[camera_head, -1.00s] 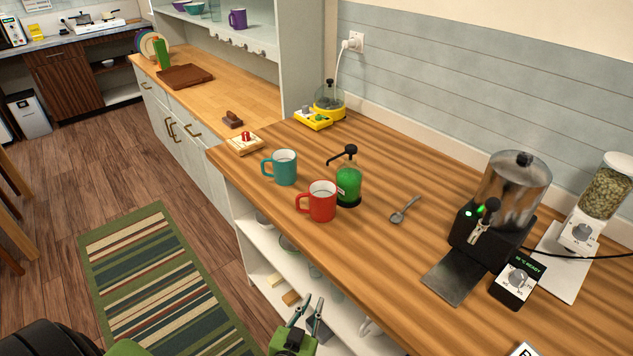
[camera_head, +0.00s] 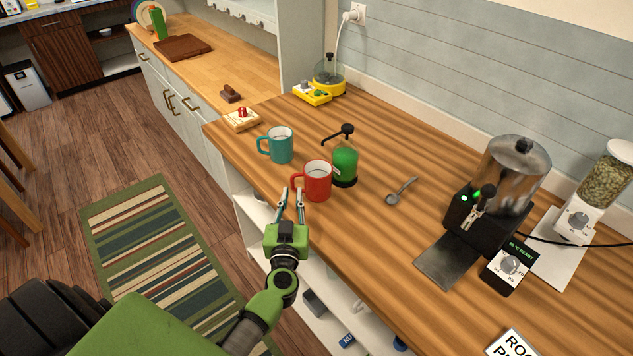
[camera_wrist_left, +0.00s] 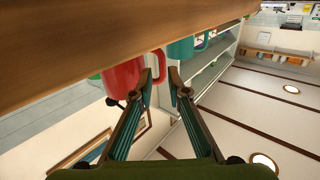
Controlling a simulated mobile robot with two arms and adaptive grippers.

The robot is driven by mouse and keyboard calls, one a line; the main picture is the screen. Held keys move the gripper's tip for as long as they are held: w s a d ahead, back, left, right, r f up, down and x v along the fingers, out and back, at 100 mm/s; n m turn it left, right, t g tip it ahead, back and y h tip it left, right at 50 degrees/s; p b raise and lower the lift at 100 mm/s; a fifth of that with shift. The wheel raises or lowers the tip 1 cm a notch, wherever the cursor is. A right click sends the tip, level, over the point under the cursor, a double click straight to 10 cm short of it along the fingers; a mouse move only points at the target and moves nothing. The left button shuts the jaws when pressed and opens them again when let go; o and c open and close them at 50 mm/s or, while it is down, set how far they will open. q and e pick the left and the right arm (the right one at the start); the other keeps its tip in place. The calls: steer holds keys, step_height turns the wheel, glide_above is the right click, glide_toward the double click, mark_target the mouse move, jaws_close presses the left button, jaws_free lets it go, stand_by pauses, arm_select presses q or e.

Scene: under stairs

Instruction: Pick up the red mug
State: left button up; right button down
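The red mug (camera_head: 318,182) stands upright near the front edge of the wooden counter, its handle pointing left in the head view. It also shows in the left wrist view (camera_wrist_left: 123,76), just past the left fingertip. My left gripper (camera_head: 291,192) is open and empty, with its fingers reaching up to the counter edge beside the mug's handle. In the left wrist view the two fingers (camera_wrist_left: 168,80) are apart, with the handle near the left finger; I cannot tell whether they touch. My right gripper is not in view.
A teal mug (camera_head: 281,147) stands behind and left of the red one. A green soap dispenser (camera_head: 344,165) is close on its right. A spoon (camera_head: 401,191) and a black grinder machine (camera_head: 493,200) are farther right. Open shelves (camera_head: 310,262) lie below the counter.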

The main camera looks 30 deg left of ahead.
mark_target(292, 185)
arm_select(q)
steer(key=x, duration=0.4)
steer(key=shift+a, duration=0.3)
steer(key=shift+w+a+f, duration=0.15)
steer(key=shift+w+a, duration=0.1)
steer(key=shift+w, duration=0.35)
jaws_close()
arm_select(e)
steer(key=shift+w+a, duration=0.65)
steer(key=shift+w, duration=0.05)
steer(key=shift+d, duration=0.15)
